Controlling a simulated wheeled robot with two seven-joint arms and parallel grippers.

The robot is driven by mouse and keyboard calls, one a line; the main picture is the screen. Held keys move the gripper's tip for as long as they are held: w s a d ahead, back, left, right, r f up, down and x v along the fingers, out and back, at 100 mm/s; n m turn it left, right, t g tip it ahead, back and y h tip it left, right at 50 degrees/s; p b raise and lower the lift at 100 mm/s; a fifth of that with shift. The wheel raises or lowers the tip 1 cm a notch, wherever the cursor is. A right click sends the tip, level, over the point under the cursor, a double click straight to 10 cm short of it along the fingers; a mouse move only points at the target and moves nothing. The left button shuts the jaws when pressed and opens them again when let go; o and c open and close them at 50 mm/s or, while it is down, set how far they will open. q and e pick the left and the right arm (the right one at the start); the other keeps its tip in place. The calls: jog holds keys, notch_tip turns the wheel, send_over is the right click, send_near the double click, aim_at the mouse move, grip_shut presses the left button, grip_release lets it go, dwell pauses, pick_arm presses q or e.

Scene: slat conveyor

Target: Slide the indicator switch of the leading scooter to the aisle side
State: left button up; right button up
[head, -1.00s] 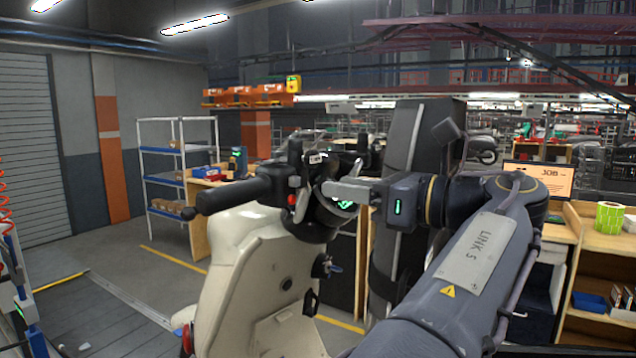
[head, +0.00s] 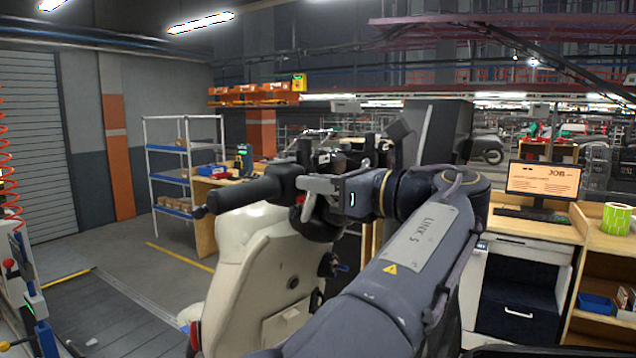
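The leading scooter (head: 242,270) is cream-coloured and stands at the left centre, its black left handlebar grip (head: 245,194) pointing left. The dark switch housing (head: 287,180) sits at the grip's inner end, with a bit of red below it. The indicator switch itself is too small and covered to make out. My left gripper (head: 306,184) has its grey fingertips at the inner side of this housing. Whether they touch it, I cannot tell. The fingers overlap in this view, so their gap does not show. My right gripper is not in view.
The scooter's dark instrument and front parts (head: 352,155) lie just behind my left gripper. A blue-and-white shelf rack (head: 187,150) and a wooden bench (head: 206,225) stand behind. A desk with a monitor (head: 543,180) is at the right. The floor at left is open.

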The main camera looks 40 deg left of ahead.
pick_arm(q)
grip_shut()
jog(key=shift+s, duration=0.6)
jog(key=shift+o, duration=1.4)
grip_release()
jog(key=o, duration=0.4)
jog(key=shift+s, duration=0.1)
jog(key=shift+o, duration=0.2)
jog(key=d, duration=0.8)
jog(key=shift+w, duration=0.35)
